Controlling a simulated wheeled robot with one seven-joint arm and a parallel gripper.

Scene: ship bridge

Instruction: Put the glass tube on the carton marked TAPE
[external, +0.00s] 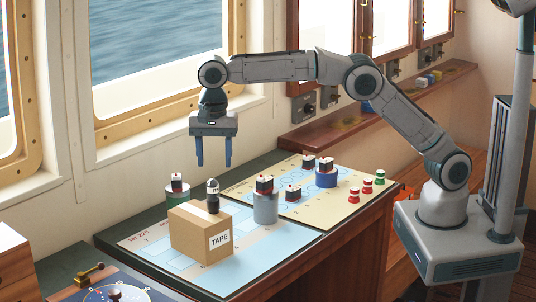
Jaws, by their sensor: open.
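The glass tube (213,187) has a rounded, glassy grey top and a dark base. My gripper (213,164) is open and empty, pointing down above the tube. A gap shows between its fingertips and the tube's top.
A grey cylinder (265,209) bearing a small ship model stands just right of the carton. A blue cylinder (326,180), more models and red and green pieces (367,187) stand farther right. The chart's front is clear.

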